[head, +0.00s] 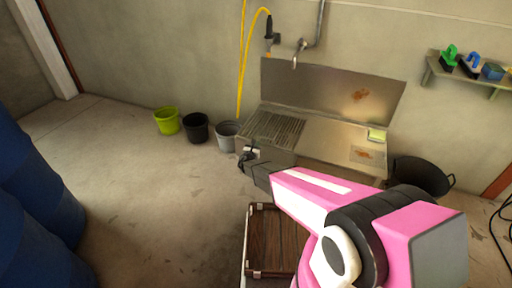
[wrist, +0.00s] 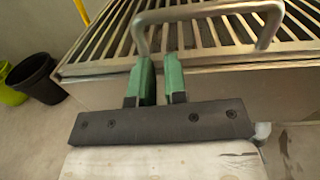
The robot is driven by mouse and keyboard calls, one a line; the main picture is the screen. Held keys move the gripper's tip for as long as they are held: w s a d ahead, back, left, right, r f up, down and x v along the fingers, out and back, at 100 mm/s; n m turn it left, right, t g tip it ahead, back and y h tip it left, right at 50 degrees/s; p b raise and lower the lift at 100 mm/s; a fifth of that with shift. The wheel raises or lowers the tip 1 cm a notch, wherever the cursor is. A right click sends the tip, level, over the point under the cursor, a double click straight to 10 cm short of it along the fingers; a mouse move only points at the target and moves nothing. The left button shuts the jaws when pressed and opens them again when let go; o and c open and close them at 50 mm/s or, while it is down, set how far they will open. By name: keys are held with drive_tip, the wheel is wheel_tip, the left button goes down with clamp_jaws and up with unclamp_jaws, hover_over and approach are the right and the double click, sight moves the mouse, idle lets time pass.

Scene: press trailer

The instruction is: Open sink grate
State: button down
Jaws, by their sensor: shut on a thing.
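The sink grate (head: 272,127) is a slatted metal panel over the left part of the steel sink. It lies flat or nearly so. In the wrist view the grate (wrist: 225,35) fills the top, with a bent metal handle (wrist: 205,9) rising at its near edge. My gripper (head: 247,157) is at the grate's front left corner. In the wrist view my gripper's green fingers (wrist: 160,65) are at the near rim, by the handle's left leg. They are shut on the grate, with a gap between them; the exact contact spot is hard to see.
The steel sink counter (head: 325,138) carries a yellow-green sponge (head: 377,135). Lime (head: 166,121), black (head: 196,128) and grey (head: 227,134) buckets stand left of it. A black tub (head: 418,178) stands right. Blue barrels (head: 35,190) are far left.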

drive_tip(key=w+d+r+g, duration=0.15)
drive_tip(key=w+r, duration=0.25)
drive_tip(key=r, duration=0.4)
drive_tip(key=w+d+r+g+y, duration=0.1)
drive_tip(key=w+r+g, duration=0.15)
drive_tip(key=r, duration=0.65)
drive_tip(key=w+d+r+g, duration=0.2)
drive_tip(key=w+r, duration=0.2)
drive_tip(key=r, duration=0.4)
drive_tip(key=w+d+r+g, duration=0.1)
drive_tip(key=w+d+r, duration=0.1)
drive_tip(key=w, duration=0.4)
drive_tip(key=w+d+r+g+y, duration=0.1)
drive_tip(key=w+d+r, duration=0.1)
drive_tip(key=w+r, duration=0.3)
drive_tip(key=w+d+r+g, duration=0.2)
drive_tip(key=w+d+r, duration=0.1)
drive_tip(key=w, duration=0.6)
drive_tip(key=shift+r+m, duration=0.3)
